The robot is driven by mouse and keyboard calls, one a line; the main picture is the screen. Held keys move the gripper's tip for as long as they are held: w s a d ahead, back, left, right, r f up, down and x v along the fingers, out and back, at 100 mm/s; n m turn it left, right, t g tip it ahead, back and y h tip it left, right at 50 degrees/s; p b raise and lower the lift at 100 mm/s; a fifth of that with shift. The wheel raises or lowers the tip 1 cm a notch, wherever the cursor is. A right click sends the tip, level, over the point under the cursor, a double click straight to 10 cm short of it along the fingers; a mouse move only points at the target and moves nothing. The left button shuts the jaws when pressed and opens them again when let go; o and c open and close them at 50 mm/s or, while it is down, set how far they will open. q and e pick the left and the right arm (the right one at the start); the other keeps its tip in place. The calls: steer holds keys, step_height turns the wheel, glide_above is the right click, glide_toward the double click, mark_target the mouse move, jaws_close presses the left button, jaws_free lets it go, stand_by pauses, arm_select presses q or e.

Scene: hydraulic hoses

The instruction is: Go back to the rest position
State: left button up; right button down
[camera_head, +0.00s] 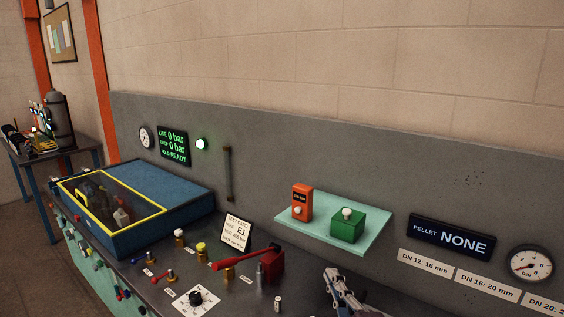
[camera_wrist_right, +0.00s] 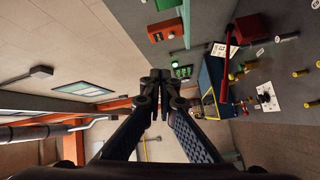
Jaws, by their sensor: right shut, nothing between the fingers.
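My right gripper (camera_head: 338,283) shows at the bottom of the head view, right of centre, in front of the grey panel and right of the red lever. In the right wrist view my right gripper (camera_wrist_right: 160,80) has its fingertips together, shut with nothing between them. It touches nothing that I can see. My left gripper is in neither view.
The bench holds a blue box with a yellow-edged window (camera_head: 112,200), a red lever (camera_head: 245,258), a dial plate (camera_head: 196,299) and a test card (camera_head: 235,232). A pale green shelf (camera_head: 333,222) carries an orange box (camera_head: 302,202) and a green box (camera_head: 347,226).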

steer(key=s+d+f+m+g+h, duration=0.2)
steer(key=s+d+f+m, duration=0.1)
steer(key=f, duration=0.3)
steer(key=s+d+f+m+g+h, duration=0.1)
steer(key=s+d+f+m+g, duration=0.15)
steer(key=f, duration=0.25)
steer(key=s+d+f+m+g, duration=0.1)
steer(key=s+f+m+g, duration=0.3)
steer(key=s, duration=0.5)
steer(key=s+d+f+m+g, duration=0.2)
steer(key=s+f+g, duration=0.1)
steer(key=s+f, duration=0.4)
steer(key=s+d+f+m+g, duration=0.1)
steer(key=s+f+m+g, duration=0.3)
steer(key=s, duration=0.6)
step_height(320, 180, down, 33)
steer(key=s+b, duration=0.1)
steer(key=b, duration=0.7)
steer(key=s+d+f+g+b, duration=0.1)
steer(key=s+f+b, duration=0.2)
steer(key=s+f, duration=0.6)
steer(key=s+d+f+n+b, duration=0.1)
steer(key=s+d+f+b, duration=0.1)
steer(key=s+f, duration=0.6)
step_height(320, 180, down, 8)
steer(key=shift+s+r+g+h+b, duration=0.15)
steer(key=shift+s+g+h+b, duration=0.25)
steer(key=shift+b, duration=0.35)
